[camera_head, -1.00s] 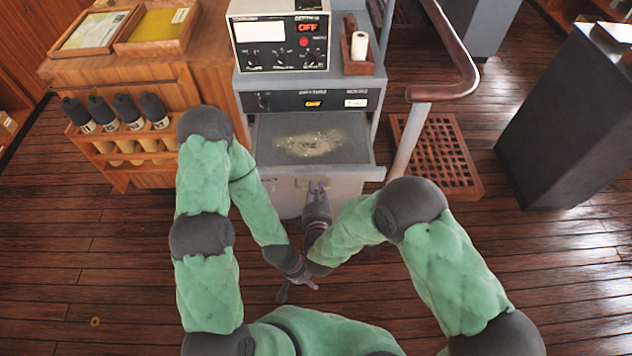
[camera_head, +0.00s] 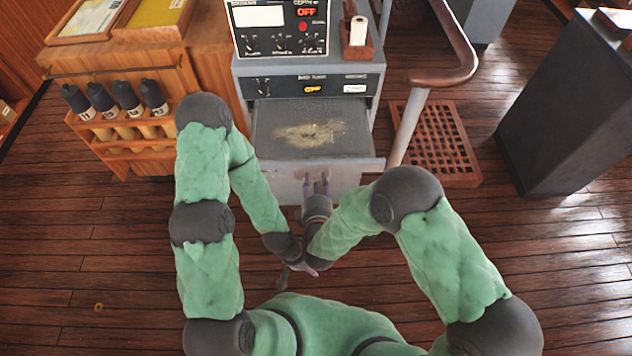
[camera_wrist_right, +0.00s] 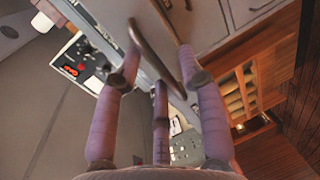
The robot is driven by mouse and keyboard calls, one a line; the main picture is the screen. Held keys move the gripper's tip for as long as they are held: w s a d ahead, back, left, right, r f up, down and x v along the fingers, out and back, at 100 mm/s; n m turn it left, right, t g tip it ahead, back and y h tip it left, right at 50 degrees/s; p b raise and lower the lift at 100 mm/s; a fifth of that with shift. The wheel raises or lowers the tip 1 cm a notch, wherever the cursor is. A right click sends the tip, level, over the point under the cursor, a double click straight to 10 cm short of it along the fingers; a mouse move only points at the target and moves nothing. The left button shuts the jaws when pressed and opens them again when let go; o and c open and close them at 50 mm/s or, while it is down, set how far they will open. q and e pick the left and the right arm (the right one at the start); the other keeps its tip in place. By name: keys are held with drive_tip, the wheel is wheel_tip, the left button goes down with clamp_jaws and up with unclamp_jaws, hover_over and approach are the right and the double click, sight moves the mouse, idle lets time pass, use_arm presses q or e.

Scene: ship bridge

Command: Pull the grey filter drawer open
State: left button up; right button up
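The grey filter drawer (camera_head: 266,137) stands pulled out below the console's control panel. Pale brownish debris (camera_head: 310,134) lies on its top surface. My right gripper (camera_head: 317,184) is at the middle of the drawer's front, its fingers spread apart. In the right wrist view, the purple fingers of my right gripper (camera_wrist_right: 160,77) are open around a dark bar handle (camera_wrist_right: 148,48), which runs slantwise between them; I see no firm grip on it. My left gripper (camera_head: 283,278) is low near my body, mostly hidden by the arms, so its fingers cannot be read.
A handrail (camera_head: 452,60) and a wooden floor grating (camera_head: 440,140) are right of the console. A dark cabinet (camera_head: 570,110) stands farther right.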

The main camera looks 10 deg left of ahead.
drive_tip(key=shift+r, duration=0.1)
wheel_tip(320, 180, up, 10)
idle(0.5)
idle(0.4)
